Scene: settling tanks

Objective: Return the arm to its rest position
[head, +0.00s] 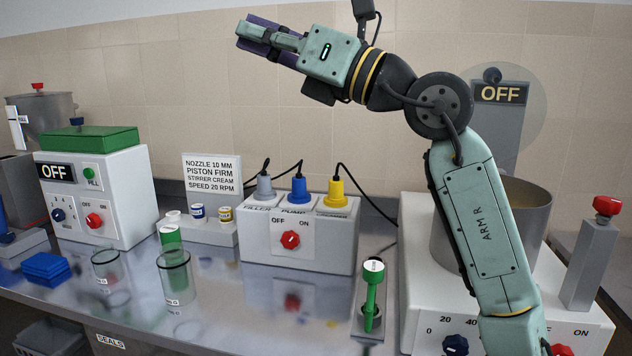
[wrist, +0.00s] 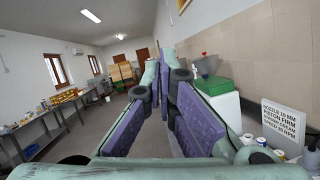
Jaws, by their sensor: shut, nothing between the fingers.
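My gripper (head: 250,36) is raised high above the bench at the upper middle of the head view, pointing left. Its purple-padded fingers are shut and empty, and it touches nothing. The fingers also show in the wrist view (wrist: 163,68), pointing away into the room. My arm rises from the lower right, bends at a dark elbow joint and reaches left. It hides part of the stirrer machine (head: 418,230) and its grey pot (head: 525,228).
Below are a power box (head: 300,250) with grey, blue and yellow plugs, a green piston (head: 371,295) in a holder, clear cylinders (head: 175,282), a blue block (head: 46,267), and a filler (head: 110,190) reading OFF. A sign (head: 212,178) stands behind. The air around my gripper is clear.

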